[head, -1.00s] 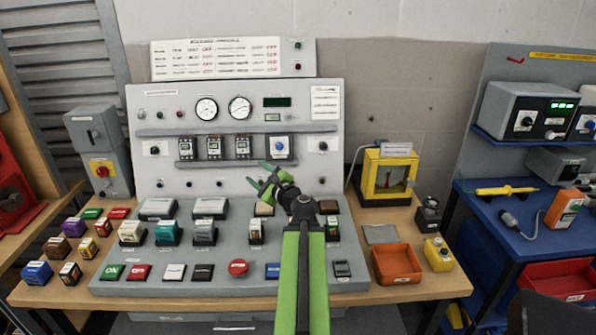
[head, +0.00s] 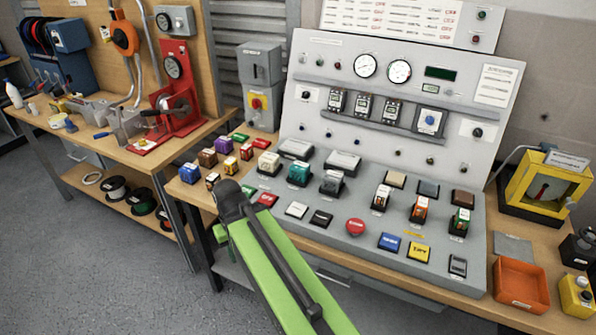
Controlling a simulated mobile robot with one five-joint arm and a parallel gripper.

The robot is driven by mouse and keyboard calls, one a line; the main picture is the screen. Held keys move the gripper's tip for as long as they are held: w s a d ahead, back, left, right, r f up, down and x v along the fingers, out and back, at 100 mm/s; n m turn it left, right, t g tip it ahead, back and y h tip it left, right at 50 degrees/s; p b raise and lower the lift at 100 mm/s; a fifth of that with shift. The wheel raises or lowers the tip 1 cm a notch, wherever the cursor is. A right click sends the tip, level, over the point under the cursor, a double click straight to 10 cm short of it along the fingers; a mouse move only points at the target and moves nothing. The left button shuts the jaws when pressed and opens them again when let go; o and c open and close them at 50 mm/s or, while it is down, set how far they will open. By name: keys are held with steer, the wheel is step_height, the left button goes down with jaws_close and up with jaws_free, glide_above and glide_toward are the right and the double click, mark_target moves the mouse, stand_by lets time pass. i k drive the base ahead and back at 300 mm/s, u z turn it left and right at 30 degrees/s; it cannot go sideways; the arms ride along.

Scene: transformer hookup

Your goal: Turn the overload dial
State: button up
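The control panel (head: 315,120) stands upright at the back of its bench. A pale module with a blue knob (head: 430,120) sits at the right end of the panel's rail. Three small dark-and-white modules (head: 362,106) sit left of it. Labels are too small to read, so I cannot tell which one is the overload dial. My green arm reaches from the bottom up to a dark joint over the bench's front left edge, well left of and below the rail modules. My gripper's fingers do not show.
Colored blocks (head: 208,158) crowd the bench's left end. The console carries several switches and a red button (head: 355,227). An orange tray (head: 520,284) and a yellow-framed box (head: 541,186) stand at right. Another bench with a red press (head: 175,95) is at left, with open floor before it.

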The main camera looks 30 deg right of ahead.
mark_target(430, 120)
steer(key=u, duration=0.85)
steer(key=k, duration=0.8)
steer(key=u, duration=0.15)
